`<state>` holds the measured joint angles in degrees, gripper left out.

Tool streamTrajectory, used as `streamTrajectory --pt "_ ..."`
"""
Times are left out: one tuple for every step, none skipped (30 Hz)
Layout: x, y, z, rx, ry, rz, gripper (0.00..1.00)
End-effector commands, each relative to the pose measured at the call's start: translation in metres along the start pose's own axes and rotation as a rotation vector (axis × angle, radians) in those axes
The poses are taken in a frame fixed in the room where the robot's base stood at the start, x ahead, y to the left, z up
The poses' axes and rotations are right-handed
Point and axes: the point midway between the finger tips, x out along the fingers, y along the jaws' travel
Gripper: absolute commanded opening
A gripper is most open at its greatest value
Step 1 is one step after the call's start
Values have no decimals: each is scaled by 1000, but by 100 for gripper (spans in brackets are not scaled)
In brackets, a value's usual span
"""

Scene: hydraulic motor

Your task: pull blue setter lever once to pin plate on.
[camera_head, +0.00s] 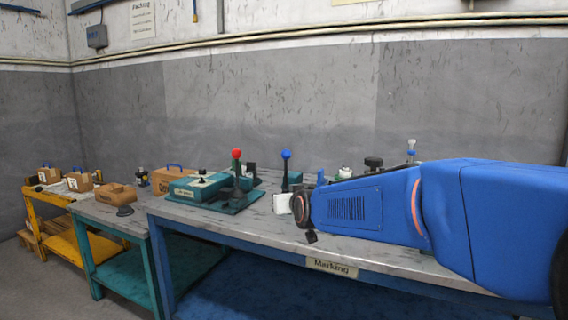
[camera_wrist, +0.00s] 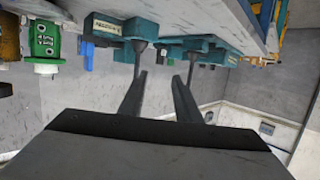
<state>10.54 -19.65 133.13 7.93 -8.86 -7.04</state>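The blue-knobbed setter lever (camera_head: 286,155) stands upright on a small teal base on the workbench, just left of my arm in the head view. A white plate-like piece (camera_head: 282,204) is below it, partly behind my wrist. My gripper (camera_wrist: 160,76) has its two dark fingers spread with nothing between them. The wrist view appears upside down. It shows one dark lever stem (camera_wrist: 136,62) by the left fingertip and another (camera_wrist: 190,68) by the right; I cannot tell which is the blue lever or whether they touch the fingers. My arm hides part of the bench.
A red-knobbed lever (camera_head: 237,155) stands on a teal fixture (camera_head: 212,190) to the left. Cardboard boxes (camera_head: 172,177) sit farther left. The blue-framed bench (camera_head: 240,230) has bare surface along its front edge. A grey wall (camera_head: 270,100) stands behind.

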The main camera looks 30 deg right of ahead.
Motion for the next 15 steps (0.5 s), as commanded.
streamTrajectory --pt "15 10 -12 4 48 24 30" --pt "21 16 -20 4 78 36 30" --pt "29 22 -31 5 118 52 30" --pt "34 26 -37 6 144 63 30" --pt "38 31 -43 7 167 73 30" --pt "42 36 -49 8 193 85 30" --pt "45 39 -53 8 210 92 30" --pt "47 41 -57 8 224 98 30" --pt "49 44 -60 7 239 105 30" --pt "50 45 -62 7 246 108 30" --pt "51 46 -64 7 252 110 30" --pt "52 47 -65 6 257 112 30" --pt "54 47 -66 6 258 113 30" --pt "55 48 -66 6 259 113 30" --pt "58 48 -67 6 259 113 30"
